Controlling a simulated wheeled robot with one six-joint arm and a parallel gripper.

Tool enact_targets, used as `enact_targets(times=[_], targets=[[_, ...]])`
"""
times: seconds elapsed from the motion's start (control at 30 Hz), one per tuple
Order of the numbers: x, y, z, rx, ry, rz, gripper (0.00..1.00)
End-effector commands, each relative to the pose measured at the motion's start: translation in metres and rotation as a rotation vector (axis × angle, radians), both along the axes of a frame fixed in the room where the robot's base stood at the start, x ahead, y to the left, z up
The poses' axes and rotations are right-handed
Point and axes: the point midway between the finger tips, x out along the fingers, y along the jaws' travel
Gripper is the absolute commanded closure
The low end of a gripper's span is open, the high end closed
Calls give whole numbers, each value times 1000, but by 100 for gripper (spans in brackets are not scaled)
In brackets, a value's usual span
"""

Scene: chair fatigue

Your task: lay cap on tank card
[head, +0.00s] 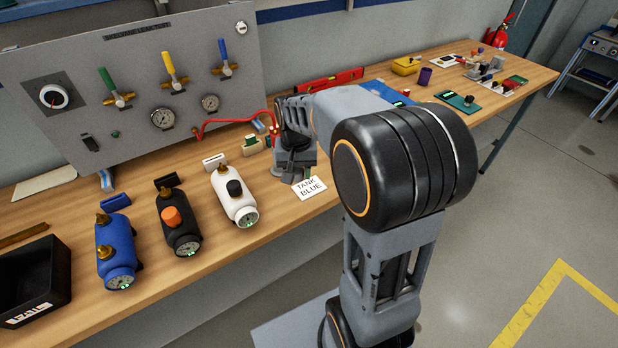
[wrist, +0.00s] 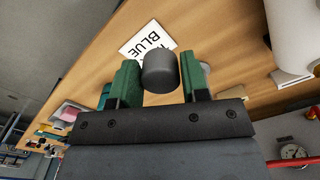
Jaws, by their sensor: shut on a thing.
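My gripper (wrist: 160,80) has its green fingers on either side of a dark grey round cap (wrist: 161,70) and is shut on it. The tank card, a white card reading TANK BLUE (head: 310,188), lies on the bench near its front edge. In the wrist view the card (wrist: 148,37) lies just beyond the cap, which overlaps its edge in the picture; the height between them is hard to tell. In the head view my gripper (head: 306,174) is just behind the card, and the cap is hidden there.
A white tank (head: 231,191) with a black knob stands left of the card. A black tank (head: 178,228) with an orange knob and a blue tank (head: 117,252) stand further left. A black bin (head: 38,283) is at far left. A gauge panel (head: 140,85) stands behind.

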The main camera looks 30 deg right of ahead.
Motion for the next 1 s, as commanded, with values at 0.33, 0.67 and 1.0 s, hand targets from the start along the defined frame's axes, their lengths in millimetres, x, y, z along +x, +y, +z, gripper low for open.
enact_targets(times=[0.33, 0.67, 1.0], targets=[[27, -42, -50, 1, 3, -1, 79], [35, -54, -70, 1, 3, -3, 79], [34, -53, -96, 0, 0, -2, 79]])
